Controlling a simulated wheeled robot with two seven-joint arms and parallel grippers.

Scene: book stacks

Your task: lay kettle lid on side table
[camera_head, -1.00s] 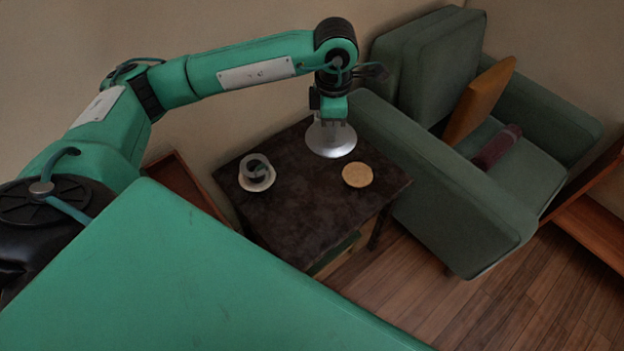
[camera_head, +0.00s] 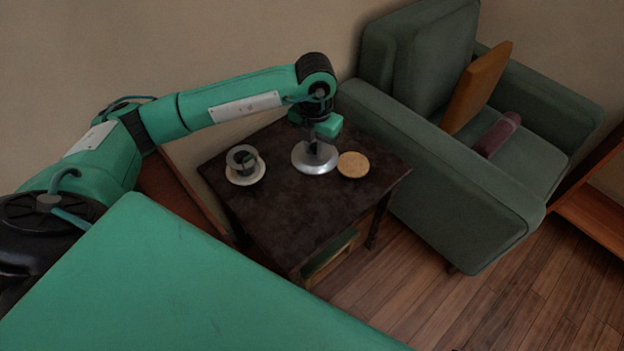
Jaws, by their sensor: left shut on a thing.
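The kettle lid (camera_head: 316,163) is a silver, shiny disc at the end of my left arm. My left gripper (camera_head: 316,144) points down and is shut on the lid, with the fingers partly hidden by the wrist. The lid is over the back part of the dark side table (camera_head: 290,215), low and close to the top. I cannot tell whether it touches. A round tan coaster (camera_head: 353,165) lies just right of the lid. My right gripper is not in view.
A cup (camera_head: 242,159) on a white saucer (camera_head: 245,177) stands on the table's left part. A green armchair (camera_head: 440,190) with an orange cushion (camera_head: 478,87) stands close on the right. The table's front half is clear.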

